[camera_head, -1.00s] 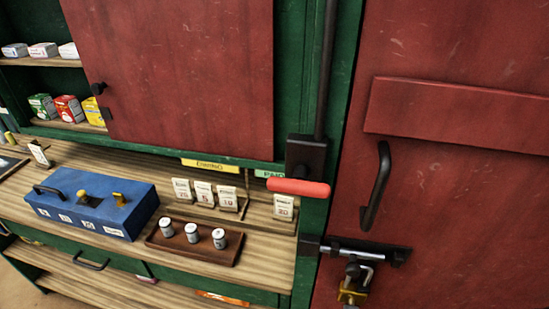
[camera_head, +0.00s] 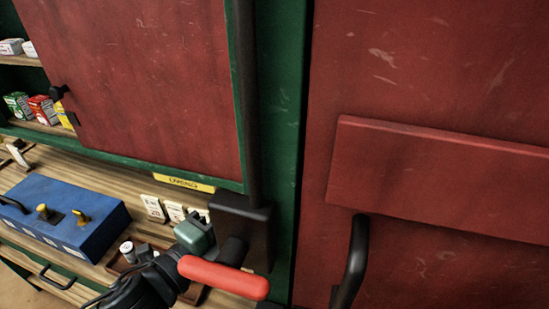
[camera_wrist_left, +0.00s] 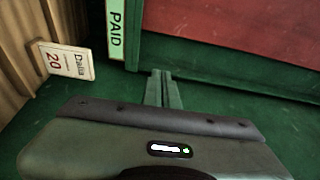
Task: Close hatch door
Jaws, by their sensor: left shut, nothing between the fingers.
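A large red door (camera_head: 420,75) with a horizontal plank and a black handle (camera_head: 352,260) fills the right of the head view, beside a green post. I cannot tell whether it stands ajar. A red panel (camera_head: 135,80) with a black knob (camera_head: 57,92) hangs over the counter at left. Between them, a red-gripped lever (camera_head: 225,278) sticks out from a black block on the post. My left gripper (camera_head: 195,236) is just behind and left of the red grip. In the wrist view its fingers (camera_wrist_left: 164,88) are shut and empty, against a green background. My right gripper is not visible.
A blue box (camera_head: 62,222) and small cards (camera_head: 173,211) stand on the wooden counter below the panel. Boxed goods (camera_head: 40,107) sit on shelves at far left. A PAID label (camera_wrist_left: 115,30) and a card (camera_wrist_left: 68,62) show in the wrist view.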

